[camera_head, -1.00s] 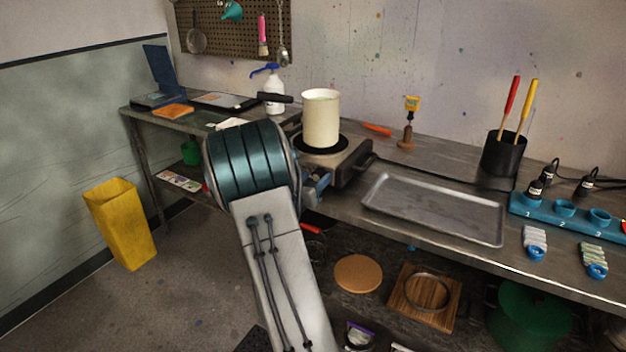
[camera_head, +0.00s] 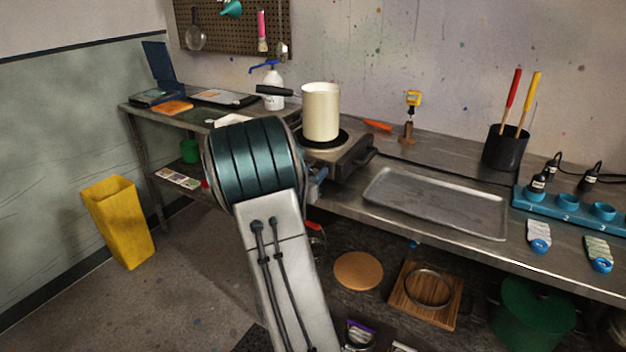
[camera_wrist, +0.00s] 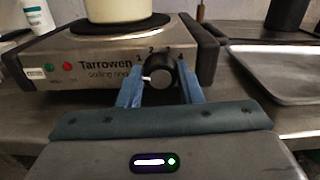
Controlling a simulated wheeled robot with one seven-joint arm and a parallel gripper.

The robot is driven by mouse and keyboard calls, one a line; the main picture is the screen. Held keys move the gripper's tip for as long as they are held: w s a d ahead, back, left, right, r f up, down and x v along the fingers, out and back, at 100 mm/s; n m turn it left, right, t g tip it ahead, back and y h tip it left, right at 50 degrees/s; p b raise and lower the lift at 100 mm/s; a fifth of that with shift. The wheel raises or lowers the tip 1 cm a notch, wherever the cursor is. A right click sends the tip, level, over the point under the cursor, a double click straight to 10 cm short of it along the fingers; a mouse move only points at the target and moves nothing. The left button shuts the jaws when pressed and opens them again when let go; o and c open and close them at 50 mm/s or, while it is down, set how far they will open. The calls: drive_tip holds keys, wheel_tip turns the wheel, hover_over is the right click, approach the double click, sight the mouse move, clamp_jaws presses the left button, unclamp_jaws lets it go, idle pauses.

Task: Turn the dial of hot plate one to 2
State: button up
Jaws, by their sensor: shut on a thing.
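The hot plate (camera_head: 345,160) stands on the steel bench and also shows in the wrist view (camera_wrist: 105,60), marked "Tarrowen". Its black dial (camera_wrist: 162,70) is on the front face, with 1 to 4 printed around its top. The dial's white pointer points left and slightly down, below the 1. My gripper (camera_wrist: 159,82) is shut on the dial, one blue finger on each side. In the head view, my arm mostly hides the gripper and the dial. A small label (camera_wrist: 36,73) on the hot plate is too small to read.
A cream pot (camera_head: 321,112) with a dark handle stands on the hot plate. A metal tray (camera_head: 435,203) lies to the right on the bench. A spray bottle (camera_head: 273,88) is behind on the left. The wrist view shows two indicator lights left of the dial.

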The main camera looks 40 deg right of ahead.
drive_tip(key=m+b, duration=0.1)
drive_tip(key=b, duration=0.2)
drive_tip(key=m+b, duration=0.2)
drive_tip(key=shift+f+m+b, duration=0.3)
drive_tip(key=shift+f+b, duration=0.1)
drive_tip(key=m+b, duration=0.4)
drive_tip(key=b, duration=0.4)
drive_tip(key=shift+s+f+m, duration=0.1)
drive_tip(key=shift+s+m, duration=0.05)
drive_tip(key=shift+m, duration=0.15)
drive_tip(key=m+b, duration=0.3)
drive_tip(key=b, duration=0.1)
drive_tip(key=shift+b, duration=0.4)
drive_tip(key=shift+r+m+b, duration=0.3)
drive_tip(key=shift+m+b, duration=0.4)
drive_tip(key=shift+b, duration=0.4)
drive_tip(key=o, duration=1)
drive_tip(key=shift+r, duration=0.1)
